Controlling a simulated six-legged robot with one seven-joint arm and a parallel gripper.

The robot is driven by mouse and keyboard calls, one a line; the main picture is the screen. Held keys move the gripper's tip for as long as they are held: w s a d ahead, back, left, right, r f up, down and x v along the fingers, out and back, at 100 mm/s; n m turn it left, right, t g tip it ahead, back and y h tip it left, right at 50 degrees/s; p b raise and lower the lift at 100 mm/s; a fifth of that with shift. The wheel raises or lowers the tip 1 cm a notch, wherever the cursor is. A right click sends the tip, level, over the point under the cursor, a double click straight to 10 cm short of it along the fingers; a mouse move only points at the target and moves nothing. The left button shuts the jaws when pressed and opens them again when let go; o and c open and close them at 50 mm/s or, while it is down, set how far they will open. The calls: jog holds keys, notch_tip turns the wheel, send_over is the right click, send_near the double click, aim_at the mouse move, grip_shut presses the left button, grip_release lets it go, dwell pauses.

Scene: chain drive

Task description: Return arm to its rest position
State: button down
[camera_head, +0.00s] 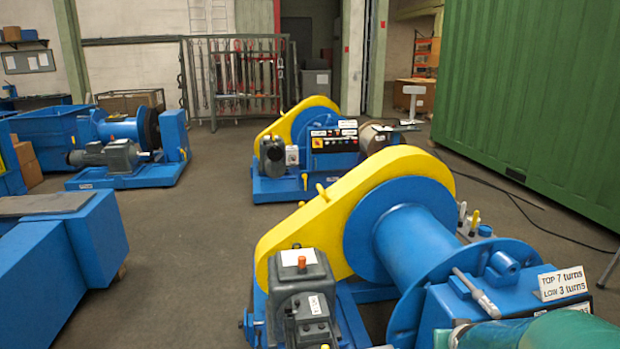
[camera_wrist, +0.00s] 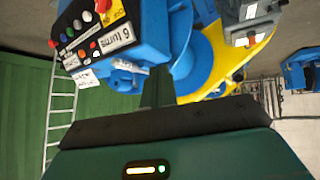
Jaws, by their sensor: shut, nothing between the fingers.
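My gripper (camera_wrist: 158,76) shows in the wrist view as a narrow dark post above the wide dark edge of my wrist. Its fingers are together with nothing visible between them. In the head view only a teal part of my arm shows at the bottom right corner, in front of the near winch; the gripper is out of that view. The near winch has a blue drum (camera_head: 418,243) and a yellow chain guard (camera_head: 330,215).
A second yellow-guarded winch (camera_head: 312,150) stands behind. Another blue winch (camera_head: 125,150) is at the left, and a blue block (camera_head: 40,262) is at the near left. A green container wall (camera_head: 540,100) bounds the right. Open floor (camera_head: 190,260) lies between the machines.

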jog(key=s+a+r+n+g+y, duration=0.1)
jog(key=s+a+r, duration=0.5)
jog(key=s+a, duration=0.2)
jog(key=s+a+r+n+g+y, duration=0.1)
jog(key=s+a+r+n+y, duration=0.1)
jog(key=s+a+r, duration=0.3)
jog(key=s+a, duration=0.3)
jog(key=a, duration=0.3)
jog(key=shift+s+a+r+g+y, duration=0.3)
jog(key=shift+s+a+r, duration=0.05)
jog(key=shift+r, duration=0.05)
jog(key=shift+d, duration=0.15)
